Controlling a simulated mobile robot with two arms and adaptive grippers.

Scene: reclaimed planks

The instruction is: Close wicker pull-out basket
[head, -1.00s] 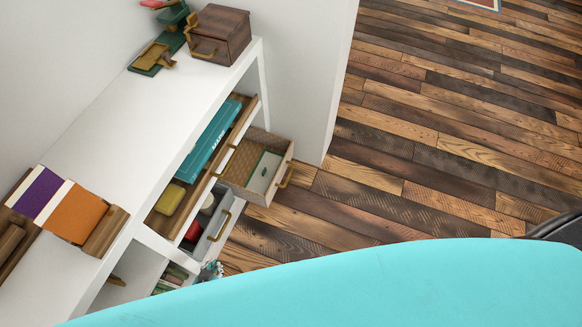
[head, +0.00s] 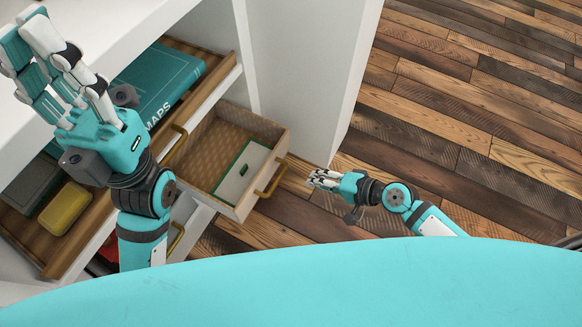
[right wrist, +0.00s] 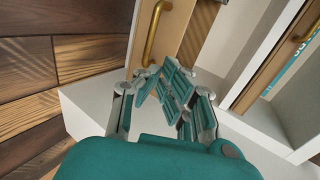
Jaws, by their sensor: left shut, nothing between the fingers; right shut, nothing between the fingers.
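The wicker pull-out basket (head: 205,138) stands pulled out of the white cabinet in the head view, with a woven inside and a brass handle (head: 271,179) on its front. A white and green flat item (head: 241,172) lies in it. My right gripper (head: 312,179) is shut and empty, just right of the handle and apart from it in the picture. In the right wrist view the handle (right wrist: 153,30) shows beyond the fingers (right wrist: 166,88). My left gripper (head: 28,35) is shut and empty, raised in front of the cabinet top at the upper left.
An open drawer (head: 225,82) left of the basket holds a teal maps box (head: 165,85) and a yellow box (head: 65,209). A white wall end (head: 345,85) stands behind the basket. Plank floor (head: 450,140) to the right is clear.

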